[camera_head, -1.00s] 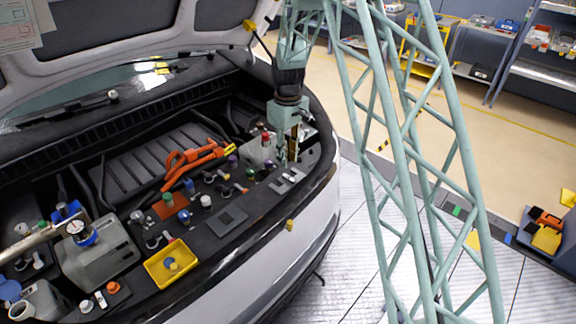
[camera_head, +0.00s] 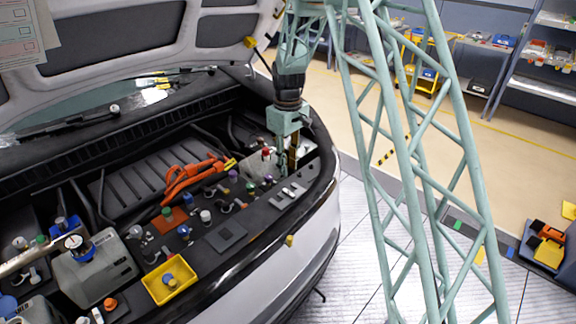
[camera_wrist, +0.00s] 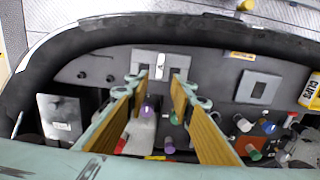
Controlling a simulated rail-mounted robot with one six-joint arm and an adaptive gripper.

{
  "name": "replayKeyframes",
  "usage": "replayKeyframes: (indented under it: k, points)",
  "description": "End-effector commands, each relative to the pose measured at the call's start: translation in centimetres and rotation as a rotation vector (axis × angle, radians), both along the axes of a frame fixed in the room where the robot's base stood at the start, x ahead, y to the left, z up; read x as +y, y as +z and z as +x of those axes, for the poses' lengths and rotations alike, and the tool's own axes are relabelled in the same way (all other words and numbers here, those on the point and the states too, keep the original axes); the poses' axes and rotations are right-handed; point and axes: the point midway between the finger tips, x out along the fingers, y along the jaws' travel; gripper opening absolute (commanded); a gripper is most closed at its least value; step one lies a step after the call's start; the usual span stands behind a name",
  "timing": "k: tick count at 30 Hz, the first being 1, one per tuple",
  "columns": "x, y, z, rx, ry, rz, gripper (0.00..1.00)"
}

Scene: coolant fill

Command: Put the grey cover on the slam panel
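My gripper (camera_head: 289,165) points down over the far right part of the dark slam panel (camera_head: 262,214). In the wrist view my gripper (camera_wrist: 158,78) is open, its two tan-padded fingers apart with nothing held between them. Just beyond the fingertips lies a small grey plate (camera_wrist: 160,64) with dark squares and a pale slot; it also shows in the head view (camera_head: 287,195). A grey square with a darker inner square (camera_wrist: 258,87) lies to its right, and in the head view (camera_head: 226,236). I cannot tell which of these is the grey cover.
Several coloured caps stand close to my fingers, including a purple one (camera_wrist: 146,112). A yellow tray (camera_head: 168,282) sits at the panel's near left. Orange cables (camera_head: 190,178) lie behind the caps. A silvery box (camera_wrist: 60,117) is left of the fingers in the wrist view.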

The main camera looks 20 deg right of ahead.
Motion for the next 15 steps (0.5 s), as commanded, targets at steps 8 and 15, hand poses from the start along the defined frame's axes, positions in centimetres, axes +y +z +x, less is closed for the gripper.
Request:
replayKeyframes:
  k: [8, 15]
  points:
    - [0.0, 0.1, 0.0, 0.000, -0.001, 0.000, 0.22]
    - [0.1, 1.8, -0.7, -0.009, -0.012, 0.000, 0.22]
